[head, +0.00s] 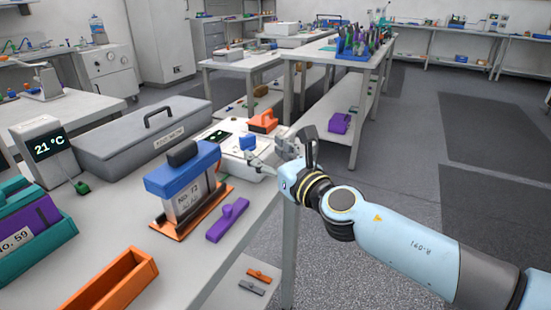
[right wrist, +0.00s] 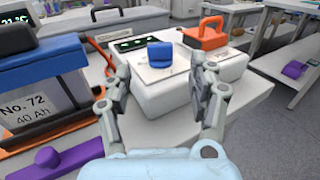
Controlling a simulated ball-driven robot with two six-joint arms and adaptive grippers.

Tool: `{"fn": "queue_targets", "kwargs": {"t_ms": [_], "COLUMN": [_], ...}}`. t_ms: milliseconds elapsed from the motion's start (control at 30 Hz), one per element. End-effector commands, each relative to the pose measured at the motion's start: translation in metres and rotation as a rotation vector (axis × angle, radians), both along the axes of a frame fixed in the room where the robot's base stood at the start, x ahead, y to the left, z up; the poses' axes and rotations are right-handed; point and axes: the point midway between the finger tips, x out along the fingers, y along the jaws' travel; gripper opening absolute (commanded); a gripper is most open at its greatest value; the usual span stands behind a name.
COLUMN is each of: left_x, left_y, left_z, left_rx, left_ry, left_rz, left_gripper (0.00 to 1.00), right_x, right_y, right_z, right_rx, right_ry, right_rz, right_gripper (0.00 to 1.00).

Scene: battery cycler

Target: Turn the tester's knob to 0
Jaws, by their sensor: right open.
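The tester (head: 262,172) is a white box near the right edge of the bench, with a dark display (head: 217,137) showing small green marks. Its blue knob (head: 247,142) stands on top; the knob's pointer and scale cannot be read. In the right wrist view the knob (right wrist: 160,57) appears between and beyond the fingers, with the tester's white body (right wrist: 175,97) below it. My right gripper (head: 268,152) is at the tester's right side, open and empty. In the right wrist view its fingers (right wrist: 160,75) stand wide apart, not visibly touching the knob. My left gripper is not in view.
A blue-topped battery (head: 187,190) stands in an orange tray left of the tester. An orange handled piece (head: 263,121) sits at the tester's back. A purple piece (head: 228,219) lies in front. A grey toolbox (head: 143,143) stands behind. Floor at right is clear.

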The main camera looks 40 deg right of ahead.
Motion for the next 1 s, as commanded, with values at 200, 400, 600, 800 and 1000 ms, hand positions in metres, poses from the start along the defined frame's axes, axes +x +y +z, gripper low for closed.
{"fn": "queue_targets", "kwargs": {"t_ms": [200, 400, 600, 800, 1000], "left_x": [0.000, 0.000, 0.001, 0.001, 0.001], "left_y": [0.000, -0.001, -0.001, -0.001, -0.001], "left_z": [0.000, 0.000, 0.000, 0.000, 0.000], "left_rx": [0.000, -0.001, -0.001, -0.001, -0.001], "left_ry": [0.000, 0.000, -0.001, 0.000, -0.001], "left_rz": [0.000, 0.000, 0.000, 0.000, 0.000], "left_gripper": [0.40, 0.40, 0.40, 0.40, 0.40], "right_x": [-0.030, -0.034, -0.034, -0.034, -0.044], "right_y": [0.003, 0.004, 0.004, 0.004, -0.010], "right_z": [0.000, 0.001, 0.000, 0.000, 0.018], "right_rx": [-0.002, 0.000, 0.000, 0.000, 0.233], "right_ry": [0.000, -0.001, -0.001, -0.001, -0.074], "right_rz": [0.000, 0.000, 0.000, 0.000, -0.100], "right_gripper": [0.60, 0.60, 0.60, 0.60, 0.60]}}
